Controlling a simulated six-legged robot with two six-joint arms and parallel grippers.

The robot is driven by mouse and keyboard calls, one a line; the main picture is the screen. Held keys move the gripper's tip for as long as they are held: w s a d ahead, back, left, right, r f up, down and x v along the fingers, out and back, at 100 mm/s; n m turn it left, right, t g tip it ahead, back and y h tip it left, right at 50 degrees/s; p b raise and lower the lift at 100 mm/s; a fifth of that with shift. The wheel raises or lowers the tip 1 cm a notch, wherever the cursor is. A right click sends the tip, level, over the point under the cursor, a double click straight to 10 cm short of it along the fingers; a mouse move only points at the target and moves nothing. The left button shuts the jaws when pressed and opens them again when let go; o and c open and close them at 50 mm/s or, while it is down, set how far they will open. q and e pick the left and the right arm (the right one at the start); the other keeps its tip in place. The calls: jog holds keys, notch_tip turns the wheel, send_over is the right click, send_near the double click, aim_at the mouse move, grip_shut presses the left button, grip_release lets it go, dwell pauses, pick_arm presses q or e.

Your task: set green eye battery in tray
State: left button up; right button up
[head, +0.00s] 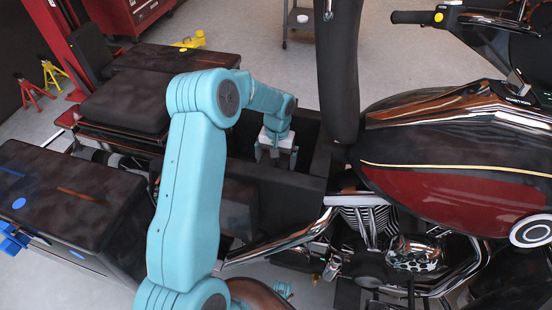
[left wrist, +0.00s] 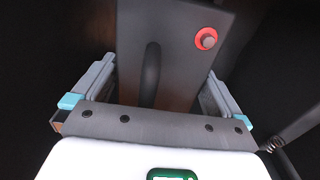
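My left gripper (head: 275,157) reaches down into an open black compartment (head: 290,192) on the motorcycle, probably the tray. In the left wrist view, its two grey fingers (left wrist: 160,75) stand apart on either side of a dark grey block, likely the battery (left wrist: 178,55). The block has a red-ringed terminal and a black strap or slot. The fingers line up with its edges, but I cannot tell whether they press on it. A green window shows on a white part at the bottom edge. In the head view I cannot make out the block. My right gripper is not recognisable.
The motorcycle's red and black tank (head: 450,180) is to the right, with a chrome engine (head: 375,225) below it. A tall dark upright part (head: 338,70) stands beside the compartment. Dark cases (head: 65,195) lie at left. Red and yellow stands (head: 50,72) are on open floor behind.

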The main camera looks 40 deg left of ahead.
pick_arm(q)
notch_tip(320, 180, up, 16)
jog(key=w+p, duration=0.1)
jog(key=p, duration=0.2)
jog(key=shift+w+a+r, duration=0.15)
jog(key=shift+a+r, duration=0.05)
jog(key=shift+a, duration=0.15)
dwell(0.4)
